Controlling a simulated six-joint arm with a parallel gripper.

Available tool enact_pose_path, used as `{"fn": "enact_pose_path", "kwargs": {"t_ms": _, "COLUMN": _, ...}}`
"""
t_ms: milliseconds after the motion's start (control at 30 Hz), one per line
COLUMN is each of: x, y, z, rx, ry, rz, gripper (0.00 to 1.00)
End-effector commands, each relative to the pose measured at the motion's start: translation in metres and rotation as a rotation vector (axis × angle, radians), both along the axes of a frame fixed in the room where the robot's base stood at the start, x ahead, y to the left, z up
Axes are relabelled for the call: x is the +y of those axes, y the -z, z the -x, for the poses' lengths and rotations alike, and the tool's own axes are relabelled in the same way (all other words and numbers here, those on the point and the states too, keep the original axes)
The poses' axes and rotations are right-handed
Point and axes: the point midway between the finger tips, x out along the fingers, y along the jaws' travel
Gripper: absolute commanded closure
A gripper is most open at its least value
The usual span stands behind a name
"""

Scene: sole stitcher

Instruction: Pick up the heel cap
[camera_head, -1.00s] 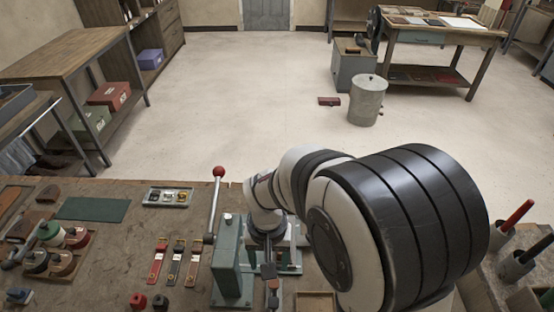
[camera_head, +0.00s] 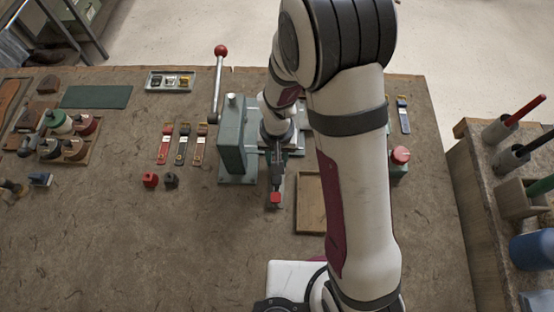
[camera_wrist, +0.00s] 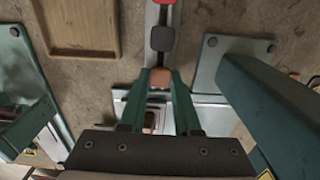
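My gripper (camera_wrist: 160,82) points down at the green stitcher (camera_head: 232,140); in the head view my wrist hides most of the contact area. In the wrist view its two green fingers stand apart, with a small tan-brown piece (camera_wrist: 159,79) between their tips. This may be the heel cap, but I cannot tell for sure, nor whether the fingers press on it. A second copper-brown piece (camera_wrist: 149,121) shows lower between the fingers.
A shallow wooden tray (camera_head: 309,203) lies right of the rail. The stitcher's lever has a red knob (camera_head: 221,51). Left are several straps (camera_head: 182,145), small red (camera_head: 150,180) and dark (camera_head: 171,181) pieces, and spools. The bench's front left is clear.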

Motion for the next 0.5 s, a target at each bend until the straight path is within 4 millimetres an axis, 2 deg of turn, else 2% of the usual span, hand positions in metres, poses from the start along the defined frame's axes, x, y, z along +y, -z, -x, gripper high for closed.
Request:
{"fn": "enact_pose_path", "kwargs": {"t_ms": 33, "x": 0.0000, "y": -0.0001, "z": 0.0000, "rx": 0.000, "ry": 0.000, "rz": 0.000, "gripper": 0.85}}
{"fn": "enact_pose_path", "kwargs": {"t_ms": 100, "x": 0.0000, "y": -0.0001, "z": 0.0000, "rx": 0.000, "ry": 0.000, "rz": 0.000, "gripper": 0.98}}
{"fn": "enact_pose_path", "kwargs": {"t_ms": 133, "x": 0.0000, "y": -0.0001, "z": 0.0000, "rx": 0.000, "ry": 0.000, "rz": 0.000, "gripper": 1.00}}
{"fn": "enact_pose_path", "kwargs": {"t_ms": 500, "x": 0.0001, "y": -0.0023, "z": -0.0002, "rx": -0.001, "ry": 0.000, "rz": 0.000, "gripper": 1.00}}
